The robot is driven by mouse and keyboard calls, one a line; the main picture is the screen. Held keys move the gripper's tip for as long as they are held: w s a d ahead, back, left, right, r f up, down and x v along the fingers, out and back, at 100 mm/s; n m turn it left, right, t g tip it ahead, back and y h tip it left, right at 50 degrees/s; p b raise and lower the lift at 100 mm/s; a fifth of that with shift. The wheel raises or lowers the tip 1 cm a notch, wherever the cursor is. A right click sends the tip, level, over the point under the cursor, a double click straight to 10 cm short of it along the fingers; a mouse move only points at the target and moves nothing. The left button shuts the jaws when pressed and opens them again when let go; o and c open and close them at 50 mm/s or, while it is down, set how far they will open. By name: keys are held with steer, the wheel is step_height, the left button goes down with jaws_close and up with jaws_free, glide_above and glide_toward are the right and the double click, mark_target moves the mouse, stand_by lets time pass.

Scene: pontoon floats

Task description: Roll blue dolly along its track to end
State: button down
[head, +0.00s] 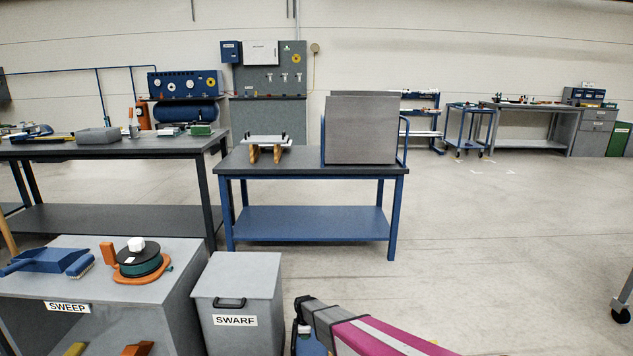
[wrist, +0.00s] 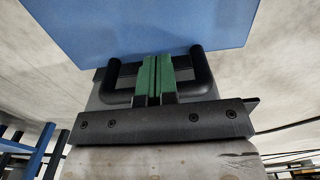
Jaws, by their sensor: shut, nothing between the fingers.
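My gripper (wrist: 157,62) has green fingers pressed together and is empty. It shows in the wrist view, with its tips close to a large flat blue panel (wrist: 140,25). The panel may be part of the blue dolly, but only a piece of it shows. I cannot tell whether the fingers touch it. In the head view my magenta and grey arm reaches in at the bottom, and a small bit of blue (head: 310,345) shows under it. The gripper itself is hidden there. I cannot make out the track in either view.
A grey SWARF bin (head: 236,280) stands left of my arm, beside a grey cabinet (head: 150,262) marked SWEEP. Behind is a blue-legged table (head: 290,165) with a grey box (head: 362,130). A dark workbench (head: 100,148) stands left. The floor (head: 500,240) at right is open.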

step_height(320, 180, up, 7)
stand_by(0.8)
steer(key=s+d+r+m, duration=0.9)
steer(key=d+r, duration=0.3)
steer(key=r, duration=0.1)
steer(key=s+d+r+m, duration=0.9)
steer(key=d+r, duration=0.3)
steer(key=r, duration=0.2)
steer(key=shift+s, duration=0.8)
